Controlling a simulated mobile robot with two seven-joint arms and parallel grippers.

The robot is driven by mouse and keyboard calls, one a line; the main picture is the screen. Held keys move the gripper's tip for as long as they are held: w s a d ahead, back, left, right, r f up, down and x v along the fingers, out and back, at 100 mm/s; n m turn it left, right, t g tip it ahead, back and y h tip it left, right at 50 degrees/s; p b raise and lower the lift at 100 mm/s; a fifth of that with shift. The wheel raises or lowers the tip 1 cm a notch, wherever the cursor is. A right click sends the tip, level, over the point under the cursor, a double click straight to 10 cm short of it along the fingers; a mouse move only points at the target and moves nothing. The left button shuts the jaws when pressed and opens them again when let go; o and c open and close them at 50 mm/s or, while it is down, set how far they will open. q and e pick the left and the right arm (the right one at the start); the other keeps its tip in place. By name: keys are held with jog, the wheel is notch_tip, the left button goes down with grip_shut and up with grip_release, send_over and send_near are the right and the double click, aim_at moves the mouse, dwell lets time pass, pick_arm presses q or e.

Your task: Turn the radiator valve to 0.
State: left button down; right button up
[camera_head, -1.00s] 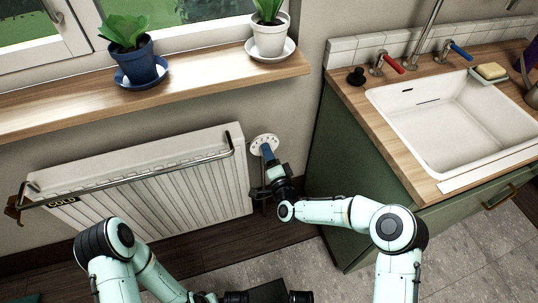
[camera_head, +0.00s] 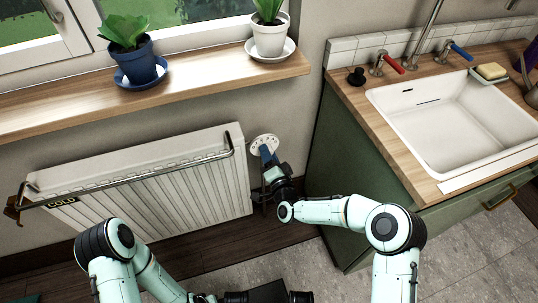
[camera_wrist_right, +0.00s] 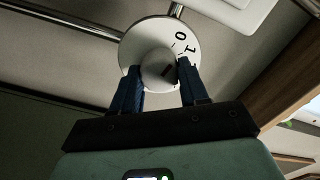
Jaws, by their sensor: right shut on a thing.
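The radiator valve shows as a round white dial plate (camera_head: 264,140) beside the right end of the white radiator (camera_head: 150,180). In the right wrist view, the plate (camera_wrist_right: 150,32) bears dark numerals, with 0 and 1 readable at its upper right. Which number the knob points to cannot be told. My left arm is at the lower left; its gripper fingers do not show.
A metal rail (camera_head: 130,180) with a COLD label runs along the radiator's front. Above is a wooden sill (camera_head: 200,85) with a blue pot (camera_head: 140,63) and a white pot (camera_head: 270,38). A green cabinet (camera_head: 345,180) with a sink (camera_head: 450,115) stands close on the right.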

jog(key=o, duration=1.1)
jog(key=shift+c, duration=0.2)
pick_arm(q)
jog(key=w+r+t+p, duration=0.2)
jog(key=w+r+p, duration=0.1)
jog(key=w+r, duration=0.2)
jog(key=shift+w+d+r, duration=0.15)
jog(key=shift+w+d, duration=0.25)
jog(key=shift+w, duration=0.1)
pick_arm(e)
jog(key=v, duration=1.3)
jog(key=shift+s, duration=0.15)
jog(key=shift+d, duration=0.1)
